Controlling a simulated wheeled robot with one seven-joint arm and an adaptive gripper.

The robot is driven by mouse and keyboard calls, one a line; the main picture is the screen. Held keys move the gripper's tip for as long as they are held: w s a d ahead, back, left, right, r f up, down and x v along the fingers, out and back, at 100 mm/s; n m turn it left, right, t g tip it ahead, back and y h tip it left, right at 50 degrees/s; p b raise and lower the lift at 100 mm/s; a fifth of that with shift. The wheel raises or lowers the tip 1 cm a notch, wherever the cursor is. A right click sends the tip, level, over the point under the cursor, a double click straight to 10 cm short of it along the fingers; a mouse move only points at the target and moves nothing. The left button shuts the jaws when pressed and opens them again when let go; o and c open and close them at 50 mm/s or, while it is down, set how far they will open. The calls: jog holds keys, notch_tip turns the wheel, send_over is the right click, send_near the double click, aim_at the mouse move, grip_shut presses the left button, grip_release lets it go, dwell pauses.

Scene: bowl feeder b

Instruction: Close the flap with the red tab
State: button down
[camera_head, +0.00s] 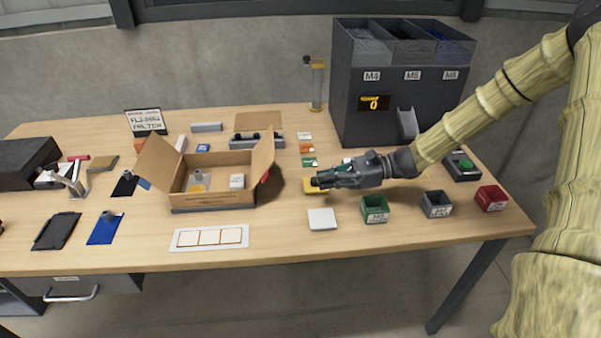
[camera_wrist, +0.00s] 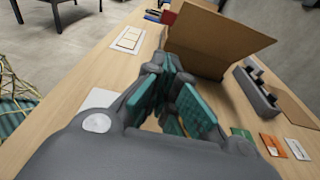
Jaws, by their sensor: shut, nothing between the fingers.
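An open cardboard box (camera_head: 215,200) stands on the table. Its left flap (camera_head: 157,160) and right flap (camera_head: 263,155) both stand up and lean outward. The red tab (camera_head: 265,177) is on the outer side of the right flap. In the wrist view this flap (camera_wrist: 215,42) rises ahead of my gripper, with the red tab (camera_wrist: 168,17) at its left edge. My gripper (camera_head: 318,181) is shut and empty, to the right of the flap and apart from it, pointing left toward it. Its teal fingers (camera_wrist: 172,95) fill the middle of the wrist view.
A yellow block (camera_head: 311,187) lies just below my gripper. Green (camera_head: 375,209), dark (camera_head: 436,204) and red (camera_head: 491,198) bins stand to the right. A tall grey dispenser (camera_head: 400,85) stands behind. A grey fixture (camera_head: 262,143) is behind the box.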

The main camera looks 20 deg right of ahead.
jog(key=p+x, duration=0.1)
jog(key=x, duration=0.8)
jog(key=shift+w+a+f, duration=0.1)
jog(key=shift+w+f, duration=0.05)
jog(key=shift+w+a+r+p, duration=0.3)
jog(key=shift+a+r+p, duration=0.15)
jog(key=shift+a+r, duration=0.3)
jog(key=shift+w+a+r, duration=0.1)
jog(key=shift+a+r, duration=0.05)
jog(key=shift+a, duration=0.25)
jog(key=shift+w+a+r, duration=0.1)
jog(key=shift+a+r, duration=0.1)
jog(key=shift+a, duration=0.2)
